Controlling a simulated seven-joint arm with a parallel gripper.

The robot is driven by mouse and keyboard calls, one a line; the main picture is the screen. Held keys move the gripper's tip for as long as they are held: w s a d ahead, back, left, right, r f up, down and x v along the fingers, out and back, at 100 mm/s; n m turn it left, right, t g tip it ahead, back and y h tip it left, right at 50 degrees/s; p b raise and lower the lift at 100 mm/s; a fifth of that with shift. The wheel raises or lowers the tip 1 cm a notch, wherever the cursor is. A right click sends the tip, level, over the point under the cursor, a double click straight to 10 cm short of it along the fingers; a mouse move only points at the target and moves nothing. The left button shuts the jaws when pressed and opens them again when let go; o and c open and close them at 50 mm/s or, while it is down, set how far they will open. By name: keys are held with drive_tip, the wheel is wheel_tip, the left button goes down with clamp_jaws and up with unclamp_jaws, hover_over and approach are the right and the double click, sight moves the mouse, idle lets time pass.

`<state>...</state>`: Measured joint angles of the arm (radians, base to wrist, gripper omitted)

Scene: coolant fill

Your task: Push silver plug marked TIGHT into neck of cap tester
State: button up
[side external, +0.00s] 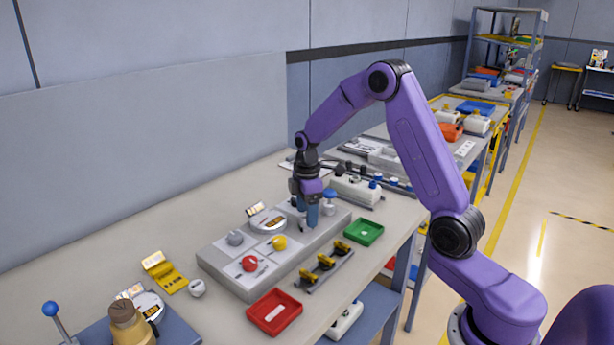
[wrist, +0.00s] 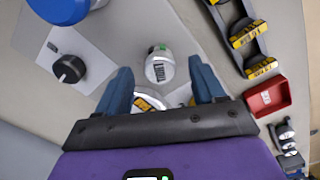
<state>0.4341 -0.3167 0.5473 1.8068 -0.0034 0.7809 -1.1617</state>
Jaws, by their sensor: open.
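The silver plug marked TIGHT (wrist: 160,67) shows in the wrist view, between and slightly beyond my open fingers, with gaps on both sides. A small green patch shows at its top. In the side view my gripper (side external: 312,217) is low over the far end of a long grey block (side external: 225,277), and its fingers largely hide the plug. I take this block, with a round dial (side external: 268,221), to be the cap tester. The tester's neck cannot be made out. My gripper also shows in the wrist view (wrist: 163,80), fingers apart and holding nothing.
Red (side external: 250,263) and yellow (side external: 279,243) knobs stand on the block. A blue-topped part (side external: 330,196) is close behind my gripper.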

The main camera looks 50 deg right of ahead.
wheel_tip(320, 180, up, 15)
idle(0.3)
drive_tip(key=shift+s, duration=0.1)
drive_tip(key=shift+f, duration=0.1)
drive_tip(key=c, duration=0.4)
wheel_tip(320, 180, down, 3)
drive_tip(key=shift+r, duration=0.15)
clamp_jaws()
drive_tip(key=shift+m, duration=0.6)
wheel_tip(320, 180, down, 5)
drive_tip(key=shift+a+r, duration=0.1)
drive_tip(key=shift+f, duration=3.15)
